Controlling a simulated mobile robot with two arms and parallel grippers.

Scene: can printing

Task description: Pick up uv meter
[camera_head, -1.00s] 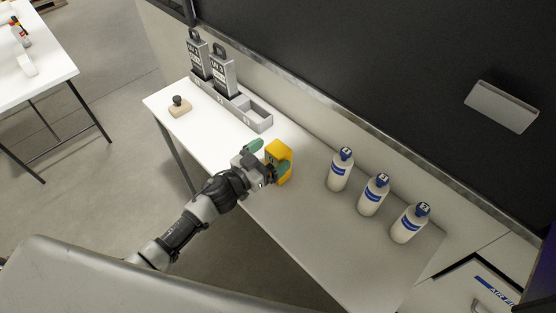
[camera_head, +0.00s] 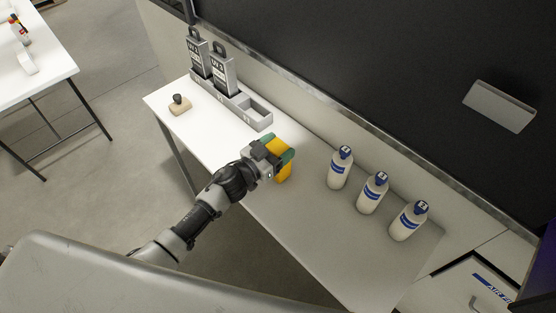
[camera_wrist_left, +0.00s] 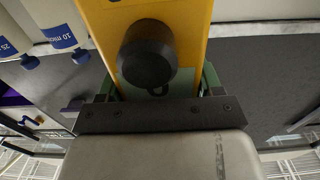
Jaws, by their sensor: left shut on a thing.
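The uv meter is a yellow device (camera_head: 284,173) at the middle of the white table, standing upright at the table's near side. My left gripper (camera_head: 279,152) is shut on it, with green fingertips on either side of its upper part. In the left wrist view the yellow uv meter (camera_wrist_left: 190,40) fills the top middle, with a round black knob (camera_wrist_left: 148,55) on its face. Green finger parts show at both its sides. Whether its base touches the table is hard to tell. My right gripper is not in view.
A grey holder (camera_head: 247,110) with two grey labelled devices (camera_head: 222,76) and an empty slot stands behind. A stamp (camera_head: 180,104) lies at the left. Three white bottles (camera_head: 373,193) with blue caps stand to the right. The table's front middle (camera_head: 300,235) is clear.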

